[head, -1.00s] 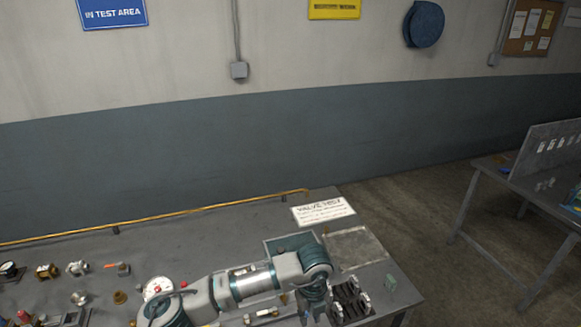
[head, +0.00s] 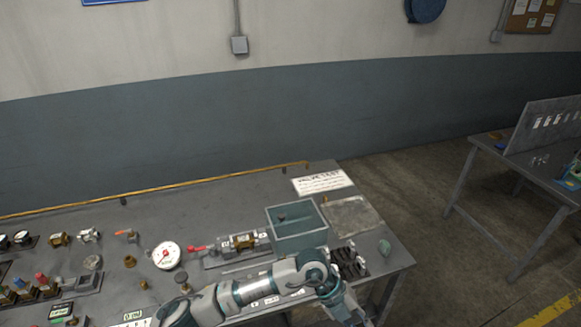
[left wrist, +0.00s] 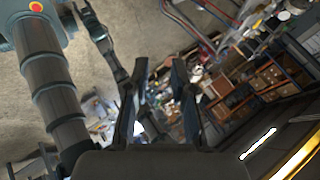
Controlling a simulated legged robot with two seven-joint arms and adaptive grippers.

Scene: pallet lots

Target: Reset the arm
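In the head view one of my grey and teal arms reaches in low from the left across the bench, and its wrist (head: 343,302) bends down past the bottom edge. No gripper fingers show clearly there. In the left wrist view my left gripper (left wrist: 158,80) has its two dark fingers apart, with nothing between them. It points out over the room, away from any surface close by. My right gripper cannot be made out in either view.
The valve bench (head: 205,205) carries a pressure gauge (head: 166,255), a red-handled valve (head: 240,244), a teal bin (head: 298,228), a black rack (head: 348,262) and a sign (head: 322,182). A second table (head: 490,150) stands at right, with open floor between.

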